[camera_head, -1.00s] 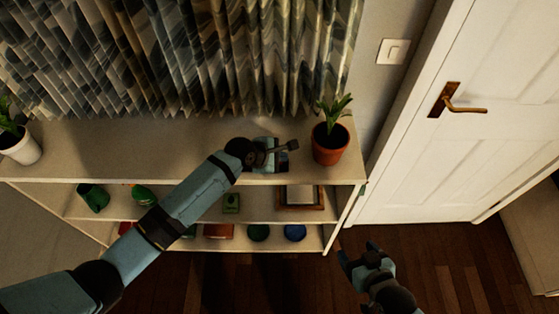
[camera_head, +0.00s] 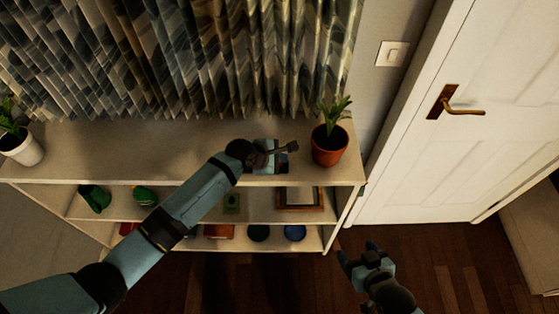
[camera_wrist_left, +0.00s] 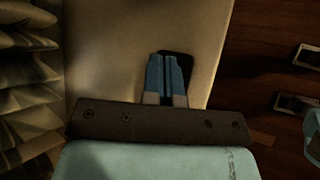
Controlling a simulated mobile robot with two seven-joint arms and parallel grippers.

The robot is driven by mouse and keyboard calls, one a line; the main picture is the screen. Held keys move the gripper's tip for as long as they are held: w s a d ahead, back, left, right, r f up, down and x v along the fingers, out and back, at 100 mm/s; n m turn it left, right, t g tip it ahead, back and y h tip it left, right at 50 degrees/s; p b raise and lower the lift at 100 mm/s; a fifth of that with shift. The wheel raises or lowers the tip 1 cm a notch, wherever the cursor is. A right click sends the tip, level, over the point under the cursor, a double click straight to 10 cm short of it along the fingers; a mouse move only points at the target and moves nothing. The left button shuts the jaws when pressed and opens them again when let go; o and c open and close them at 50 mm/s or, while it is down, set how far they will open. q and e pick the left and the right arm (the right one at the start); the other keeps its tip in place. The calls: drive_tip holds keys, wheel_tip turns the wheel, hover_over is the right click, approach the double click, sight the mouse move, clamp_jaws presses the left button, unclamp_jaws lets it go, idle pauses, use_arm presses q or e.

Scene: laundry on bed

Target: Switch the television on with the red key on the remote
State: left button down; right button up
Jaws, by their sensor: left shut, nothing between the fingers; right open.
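My left gripper (camera_head: 276,160) is over the right part of the shelf top, left of the potted plant. In the left wrist view its two blue fingers (camera_wrist_left: 166,75) are shut together with nothing between them. A dark, flat, rounded object, probably the remote (camera_wrist_left: 180,60), lies on the pale shelf top just behind the fingertips. The fingers hide most of it, and no red key shows. I cannot tell whether the fingertips touch it. My right gripper (camera_head: 358,256) is open and empty over the floor in front of the shelf. No television is in view.
The pale shelf unit (camera_head: 110,145) carries a terracotta-potted plant (camera_head: 328,150) at right and a white-potted plant (camera_head: 22,149) at left. Several small items fill its lower shelves. Curtains (camera_head: 200,60) hang behind. A white door (camera_head: 470,150) and a wall switch (camera_head: 392,53) are at right.

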use_arm(q)
drive_tip(key=shift+r+p, duration=0.35)
drive_tip(key=shift+r, duration=0.1)
use_arm(e)
drive_tip(key=shift+r, duration=0.8)
use_arm(q)
drive_tip(key=shift+r, duration=0.1)
wheel_tip(320, 180, up, 3)
drive_tip(key=p, duration=0.3)
drive_tip(key=shift+r+p, duration=0.8)
drive_tip(key=shift+r, duration=0.15)
use_arm(e)
wheel_tip(320, 180, up, 4)
drive_tip(key=shift+r, duration=0.25)
use_arm(q)
drive_tip(key=shift+s+f, duration=0.1)
use_arm(e)
drive_tip(key=shift+f, duration=0.15)
